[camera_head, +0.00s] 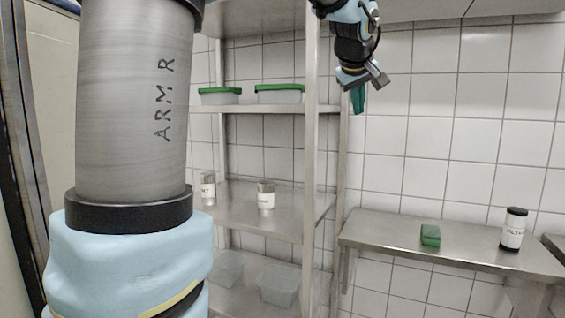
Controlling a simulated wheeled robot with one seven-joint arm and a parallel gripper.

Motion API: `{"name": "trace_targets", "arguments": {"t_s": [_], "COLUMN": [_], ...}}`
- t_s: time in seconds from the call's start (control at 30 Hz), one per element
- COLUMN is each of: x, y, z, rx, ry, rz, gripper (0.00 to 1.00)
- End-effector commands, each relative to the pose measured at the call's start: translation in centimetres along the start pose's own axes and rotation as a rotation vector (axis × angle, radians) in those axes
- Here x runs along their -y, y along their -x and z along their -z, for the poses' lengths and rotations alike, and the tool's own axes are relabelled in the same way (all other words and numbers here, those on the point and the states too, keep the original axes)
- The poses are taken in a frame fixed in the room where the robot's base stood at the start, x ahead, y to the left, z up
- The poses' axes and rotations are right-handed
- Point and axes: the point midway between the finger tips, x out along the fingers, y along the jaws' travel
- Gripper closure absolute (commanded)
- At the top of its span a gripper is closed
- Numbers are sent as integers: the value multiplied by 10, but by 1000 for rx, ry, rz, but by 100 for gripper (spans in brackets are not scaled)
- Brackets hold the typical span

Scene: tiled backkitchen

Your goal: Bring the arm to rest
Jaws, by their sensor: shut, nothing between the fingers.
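My gripper (358,98) hangs at the upper middle of the head view, pointing down. Its teal fingers are together with nothing between them. It is in front of the tiled wall, just right of the shelf rack's front post, and well above the steel wall table (385,230). The upper part of my arm fills the left of the view, and another part of the arm enters at the top edge. The links between them are out of view.
A steel shelf rack (312,150) holds two green-lidded boxes (279,94), two labelled jars (266,197) and clear bins (278,285). The wall table bears a green block (430,236) and a black-capped labelled bottle (514,229). The space before the right wall is open.

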Motion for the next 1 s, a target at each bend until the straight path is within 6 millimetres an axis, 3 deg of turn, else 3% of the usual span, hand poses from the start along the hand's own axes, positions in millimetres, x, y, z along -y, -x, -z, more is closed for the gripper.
{"name": "trace_targets", "arguments": {"t_s": [0.03, 0.23, 0.37, 0.5, 0.6, 0.7, 0.83, 1.0], "x": [35, 160, 239, 311, 347, 368, 380, 381], "y": [-18, -60, -68, -59, -48, -38, -31, -30], "z": [-14, -78, -130, -190, -227, -253, -268, -270], "rx": [39, 209, 338, 476, 557, 611, 644, 649], "ry": [-32, -163, -227, -276, -297, -311, -319, -323], "rz": [53, 199, 268, 311, 324, 327, 327, 326], "gripper": [100, 100, 100, 100, 100, 100, 100, 100]}}
